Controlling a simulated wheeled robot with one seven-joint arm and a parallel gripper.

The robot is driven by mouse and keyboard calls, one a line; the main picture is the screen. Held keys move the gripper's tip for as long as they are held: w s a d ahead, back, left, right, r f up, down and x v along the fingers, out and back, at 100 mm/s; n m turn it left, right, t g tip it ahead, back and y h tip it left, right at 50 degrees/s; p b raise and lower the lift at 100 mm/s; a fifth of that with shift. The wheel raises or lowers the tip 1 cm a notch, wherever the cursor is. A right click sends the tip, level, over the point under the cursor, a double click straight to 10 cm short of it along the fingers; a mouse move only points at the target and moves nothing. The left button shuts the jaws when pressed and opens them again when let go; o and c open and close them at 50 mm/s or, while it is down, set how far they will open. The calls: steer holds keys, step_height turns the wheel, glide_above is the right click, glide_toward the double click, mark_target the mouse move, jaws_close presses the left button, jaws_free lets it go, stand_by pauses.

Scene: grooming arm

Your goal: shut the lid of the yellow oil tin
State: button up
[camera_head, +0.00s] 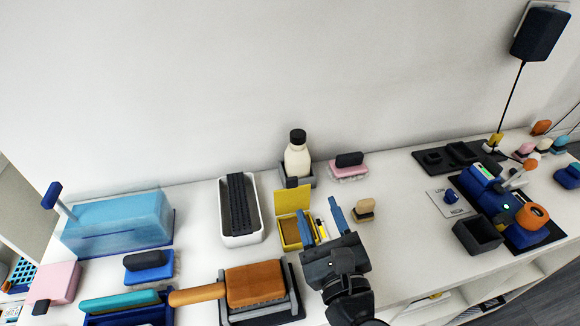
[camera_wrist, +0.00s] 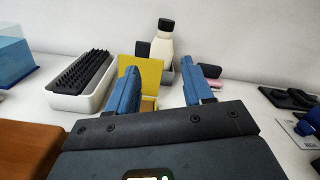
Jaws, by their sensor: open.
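The yellow oil tin (camera_head: 289,239) stands on the white table with its lid (camera_head: 292,199) raised upright at the back edge. Its inside looks brown. The raised lid also shows in the wrist view (camera_wrist: 149,74), between and beyond my fingers, while the tin's body is largely hidden there. My gripper (camera_head: 324,227) is open and empty, with its two blue fingers apart. It is just right of and in front of the tin in the head view. In the wrist view the gripper (camera_wrist: 162,86) points toward the lid. I cannot tell whether a finger touches the tin.
A cream bottle (camera_head: 298,159) with a black cap stands in a grey holder behind the tin. A white tray (camera_head: 242,241) with a black bristled insert is left of it. A wooden brush (camera_head: 254,285) lies in front-left, and a small tan brush (camera_head: 365,207) stands right.

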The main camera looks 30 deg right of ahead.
mark_target(292, 181)
steer(key=w+m, duration=0.1)
steer(key=w+a+m, duration=0.1)
steer(key=w, duration=0.1)
steer(key=w+m, duration=0.1)
steer(key=shift+w+a+r+m, duration=0.2)
steer(key=shift+r+m, duration=0.05)
steer(key=shift+m, duration=0.15)
steer(key=shift+w, duration=0.25)
steer(key=p+x, duration=0.1)
steer(key=x, duration=0.6)
steer(key=shift+w+f, duration=0.15)
steer(key=shift+c, duration=0.3)
jaws_close()
